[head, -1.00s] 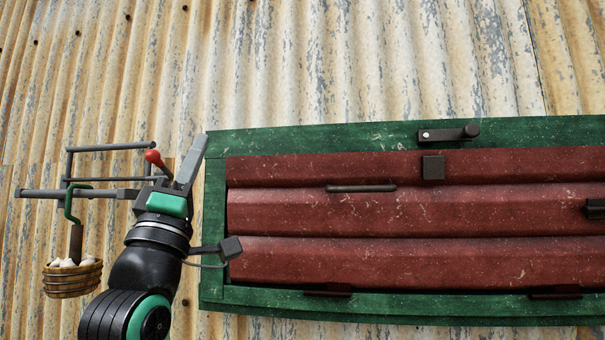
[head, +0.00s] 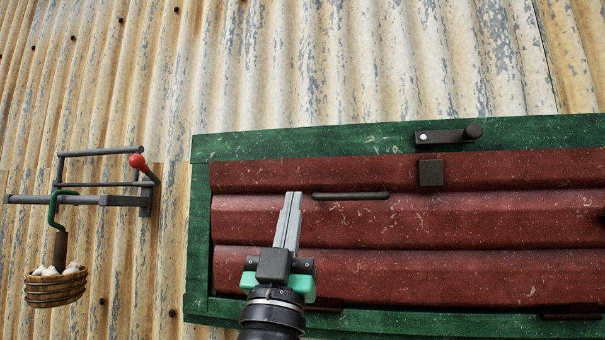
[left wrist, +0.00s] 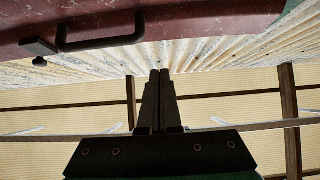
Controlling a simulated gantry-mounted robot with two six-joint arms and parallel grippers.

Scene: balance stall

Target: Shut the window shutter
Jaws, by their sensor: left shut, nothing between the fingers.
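The window shutter (head: 470,270) is a dark red panel of three broad slats inside a green frame (head: 199,230). From the front I cannot tell whether it sits fully flush. A dark bar handle (head: 350,196) is on its upper left part, with a square dark block (head: 431,173) to the right. A dark turn latch (head: 448,136) lies sideways on the top frame. My left gripper (head: 292,195) is shut and empty, pointing up in front of the shutter, left of the handle. The left wrist view shows its fingertips (left wrist: 160,74) apart from the handle (left wrist: 100,30). My right gripper is not in view.
A grey wall bracket (head: 125,200) with a red-knobbed lever (head: 137,161) is at the left. A basket (head: 56,287) with pale contents hangs from it on a green hook. Corrugated wall (head: 330,60) is clear above the frame.

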